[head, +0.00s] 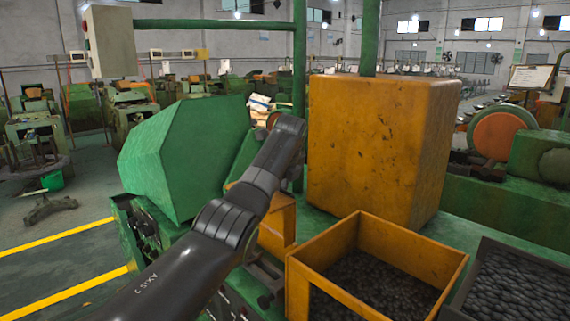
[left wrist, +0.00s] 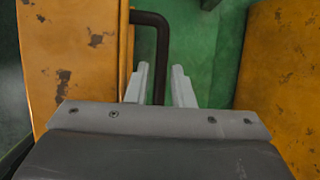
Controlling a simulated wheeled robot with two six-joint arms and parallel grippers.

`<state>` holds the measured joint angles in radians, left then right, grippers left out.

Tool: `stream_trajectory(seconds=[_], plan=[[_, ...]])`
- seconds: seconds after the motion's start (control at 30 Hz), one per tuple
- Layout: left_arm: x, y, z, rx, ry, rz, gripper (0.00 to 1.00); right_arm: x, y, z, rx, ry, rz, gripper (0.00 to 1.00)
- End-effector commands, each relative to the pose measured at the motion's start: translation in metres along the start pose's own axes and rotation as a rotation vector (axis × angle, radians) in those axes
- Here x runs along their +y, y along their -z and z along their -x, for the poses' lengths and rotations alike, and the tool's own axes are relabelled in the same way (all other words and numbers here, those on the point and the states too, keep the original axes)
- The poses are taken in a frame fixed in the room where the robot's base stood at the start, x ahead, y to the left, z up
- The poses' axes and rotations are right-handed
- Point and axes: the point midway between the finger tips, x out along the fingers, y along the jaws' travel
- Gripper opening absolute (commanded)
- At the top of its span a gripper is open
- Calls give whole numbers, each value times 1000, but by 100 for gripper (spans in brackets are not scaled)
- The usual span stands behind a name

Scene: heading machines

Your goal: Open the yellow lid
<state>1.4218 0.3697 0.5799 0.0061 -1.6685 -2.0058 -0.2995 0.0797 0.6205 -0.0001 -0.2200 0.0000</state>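A large scuffed yellow box-shaped cover (head: 375,150) stands on the green machine in the head view; I take it as the yellow lid. In the left wrist view a worn yellow panel (left wrist: 75,60) is at left, with a dark bent bar handle (left wrist: 161,50) beside it. Another yellow face (left wrist: 285,80) is at right; I cannot tell which belongs to the lid. My left gripper (left wrist: 160,82) is open, its pale fingers apart, with the bar showing between them. Contact cannot be judged. In the head view my left arm hides the fingers. My right gripper is out of view.
An open yellow bin (head: 440,263) of dark small parts stands at front right, next to a dark tray (head: 515,285) of parts. A green angular housing (head: 185,155) is left of my arm. A green post (head: 299,60) rises behind it.

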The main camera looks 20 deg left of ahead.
Motion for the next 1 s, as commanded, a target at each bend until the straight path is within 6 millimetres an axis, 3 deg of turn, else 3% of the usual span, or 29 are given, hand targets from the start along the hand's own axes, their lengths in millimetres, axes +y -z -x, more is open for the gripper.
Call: stream_trajectory(seconds=[0.03,0.2,0.5,0.7,1.0], plan=[[0,1,7,-3,7,1,21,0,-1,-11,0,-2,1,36],[0,1,50,-3,6,0,21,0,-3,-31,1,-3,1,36],[0,1,118,0,1,0,21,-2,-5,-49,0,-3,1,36],[0,0,143,1,-1,0,21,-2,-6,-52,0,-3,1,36],[0,0,149,1,-3,-1,21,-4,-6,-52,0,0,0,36]])
